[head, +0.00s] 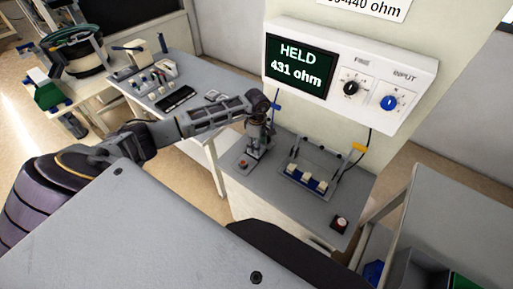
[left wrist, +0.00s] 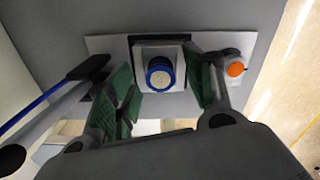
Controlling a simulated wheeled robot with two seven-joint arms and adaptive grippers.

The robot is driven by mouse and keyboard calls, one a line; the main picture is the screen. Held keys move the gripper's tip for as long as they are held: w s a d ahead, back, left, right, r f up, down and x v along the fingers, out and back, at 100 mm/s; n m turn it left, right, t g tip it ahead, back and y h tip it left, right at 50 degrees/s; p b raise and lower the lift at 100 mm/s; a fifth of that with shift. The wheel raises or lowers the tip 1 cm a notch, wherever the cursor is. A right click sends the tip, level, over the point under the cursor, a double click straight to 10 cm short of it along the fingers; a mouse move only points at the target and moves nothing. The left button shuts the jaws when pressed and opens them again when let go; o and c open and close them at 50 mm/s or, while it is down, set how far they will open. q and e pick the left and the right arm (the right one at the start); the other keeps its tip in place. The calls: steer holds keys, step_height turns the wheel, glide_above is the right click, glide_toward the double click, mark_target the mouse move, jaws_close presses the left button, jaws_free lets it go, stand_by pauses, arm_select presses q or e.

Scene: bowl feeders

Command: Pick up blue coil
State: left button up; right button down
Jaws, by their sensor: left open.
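The blue coil (left wrist: 160,72) shows in the left wrist view as a blue ring with a pale centre, on a white block. The block stands on a light plate fixed to the grey surface. My left gripper (left wrist: 158,88) is open, with one green-padded finger on each side of the coil and gaps on both sides. In the head view my left gripper (head: 257,148) points down over the left part of the grey bench, and the coil cannot be made out there. My right gripper is in neither view.
An orange button (left wrist: 235,69) sits beside the right finger. A blue-handled probe (left wrist: 40,105) lies left. In the head view a rack (head: 309,179) with white blocks stands right of the gripper. Above hangs a meter (head: 350,75) reading HELD 431 ohm. A red button (head: 340,223) is at the bench front.

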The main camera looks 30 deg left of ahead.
arm_select(q)
jaws_close()
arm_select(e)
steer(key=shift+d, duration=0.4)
arm_select(q)
step_height(320, 180, up, 8)
steer(key=shift+r+b, duration=0.25)
steer(key=shift+b, duration=0.35)
steer(key=shift+r, duration=0.8)
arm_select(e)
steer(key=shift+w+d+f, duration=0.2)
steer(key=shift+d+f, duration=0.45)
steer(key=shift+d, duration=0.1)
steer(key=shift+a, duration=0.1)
